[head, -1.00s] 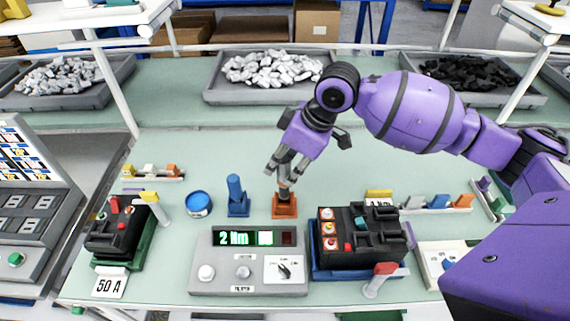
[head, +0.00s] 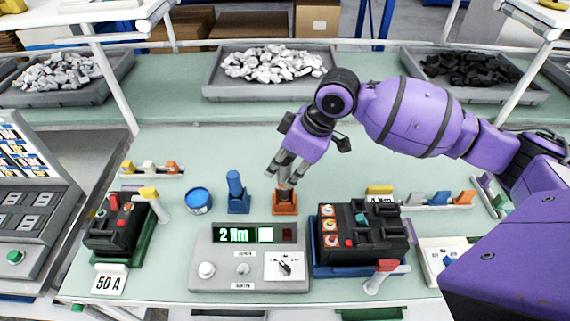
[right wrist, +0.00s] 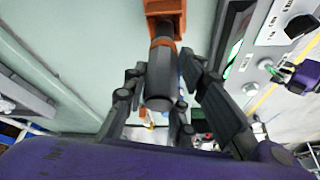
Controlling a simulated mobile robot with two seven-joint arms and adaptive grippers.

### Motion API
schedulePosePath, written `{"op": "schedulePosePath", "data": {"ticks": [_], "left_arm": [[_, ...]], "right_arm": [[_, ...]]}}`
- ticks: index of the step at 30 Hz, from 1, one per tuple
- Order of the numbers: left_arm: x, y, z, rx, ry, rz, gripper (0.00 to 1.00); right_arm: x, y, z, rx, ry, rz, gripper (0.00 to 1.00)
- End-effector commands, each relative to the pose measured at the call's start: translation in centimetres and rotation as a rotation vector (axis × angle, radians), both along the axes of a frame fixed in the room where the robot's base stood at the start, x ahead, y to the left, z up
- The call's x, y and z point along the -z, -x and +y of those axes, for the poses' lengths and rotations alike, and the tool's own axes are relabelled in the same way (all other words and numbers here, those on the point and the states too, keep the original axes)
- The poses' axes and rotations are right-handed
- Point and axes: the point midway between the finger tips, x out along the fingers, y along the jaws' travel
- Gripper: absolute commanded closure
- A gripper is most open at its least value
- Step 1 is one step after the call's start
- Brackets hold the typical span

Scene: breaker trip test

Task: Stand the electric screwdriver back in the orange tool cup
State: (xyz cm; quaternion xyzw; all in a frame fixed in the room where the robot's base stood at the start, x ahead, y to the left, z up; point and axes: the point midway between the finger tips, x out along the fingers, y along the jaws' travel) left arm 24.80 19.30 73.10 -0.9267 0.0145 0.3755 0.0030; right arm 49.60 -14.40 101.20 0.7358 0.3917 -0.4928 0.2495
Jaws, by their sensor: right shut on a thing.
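The orange tool cup (head: 285,207) stands on the green bench behind the grey torque display box. My right gripper (head: 283,181) points down just above it, shut on the electric screwdriver. The right wrist view shows the screwdriver (right wrist: 160,80) as a dark grey cylinder with an orange band between the fingers of my right gripper (right wrist: 160,100). Its far end is at the orange cup (right wrist: 165,10), in line with it; how deep it sits inside I cannot tell. In the head view the fingers hide most of the screwdriver. My left gripper is not in view.
A blue holder with a blue tool (head: 236,192) stands just left of the orange cup, beside a blue round tin (head: 198,200). The display box (head: 250,262) and a black breaker on a blue base (head: 360,240) stand in front.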

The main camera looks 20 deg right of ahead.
Motion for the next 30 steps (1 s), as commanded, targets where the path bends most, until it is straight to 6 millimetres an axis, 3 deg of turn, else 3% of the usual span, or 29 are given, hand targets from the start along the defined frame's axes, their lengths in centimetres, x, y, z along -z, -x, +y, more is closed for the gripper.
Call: {"op": "schedulePosePath", "data": {"ticks": [30], "left_arm": [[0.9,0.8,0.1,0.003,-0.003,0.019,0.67]], "right_arm": [[2.4,-0.1,0.0,0.0,-0.001,-0.002,1.0]]}}
